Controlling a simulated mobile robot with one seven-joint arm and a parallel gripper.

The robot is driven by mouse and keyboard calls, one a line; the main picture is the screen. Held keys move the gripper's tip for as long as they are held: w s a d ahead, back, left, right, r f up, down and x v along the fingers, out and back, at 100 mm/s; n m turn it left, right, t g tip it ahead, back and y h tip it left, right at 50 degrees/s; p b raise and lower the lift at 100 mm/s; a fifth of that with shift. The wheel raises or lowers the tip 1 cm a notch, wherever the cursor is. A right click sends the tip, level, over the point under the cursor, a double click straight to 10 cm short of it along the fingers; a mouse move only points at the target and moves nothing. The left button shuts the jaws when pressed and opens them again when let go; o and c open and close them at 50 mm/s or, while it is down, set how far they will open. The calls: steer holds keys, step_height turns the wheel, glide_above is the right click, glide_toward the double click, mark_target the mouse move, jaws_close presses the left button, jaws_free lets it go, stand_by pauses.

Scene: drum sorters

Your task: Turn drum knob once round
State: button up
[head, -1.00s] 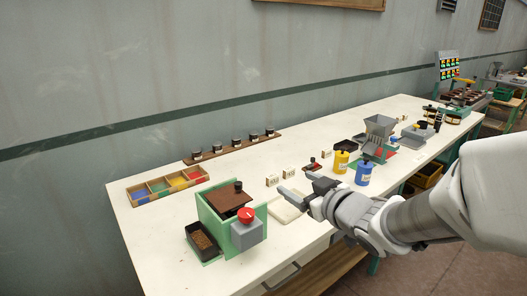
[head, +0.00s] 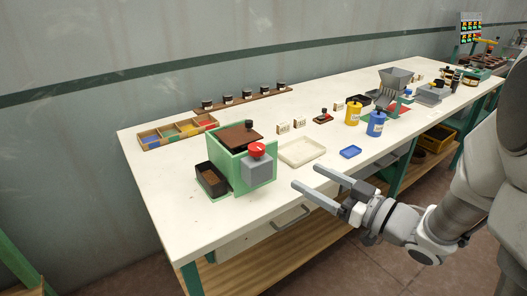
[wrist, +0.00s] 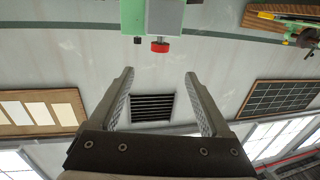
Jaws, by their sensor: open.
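The green drum sorter (head: 232,168) stands on the white workbench at its near left part, with a brown lid on top. Its red knob (head: 257,149) sits on a grey box (head: 258,171) on the machine's right side. The knob also shows at the top of the wrist view (wrist: 160,46), beyond the fingertips. My gripper (head: 318,182) is open and empty. In the head view it is to the right of the knob, in front of the bench's front edge, apart from everything.
A dark tray with brown contents (head: 211,179) is at the machine's left. A cream tray (head: 302,152), a small blue dish (head: 350,152) and blue (head: 376,124) and yellow (head: 353,114) canisters stand to the right. A drawer handle (head: 291,217) juts from the bench front.

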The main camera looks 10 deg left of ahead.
mark_target(263, 153)
steer(key=b+x, duration=0.1)
steer(key=x, duration=1.5)
steer(key=shift+w+a, duration=0.15)
steer(key=shift+a, duration=0.15)
jaws_close()
steer(key=shift+b, duration=0.3)
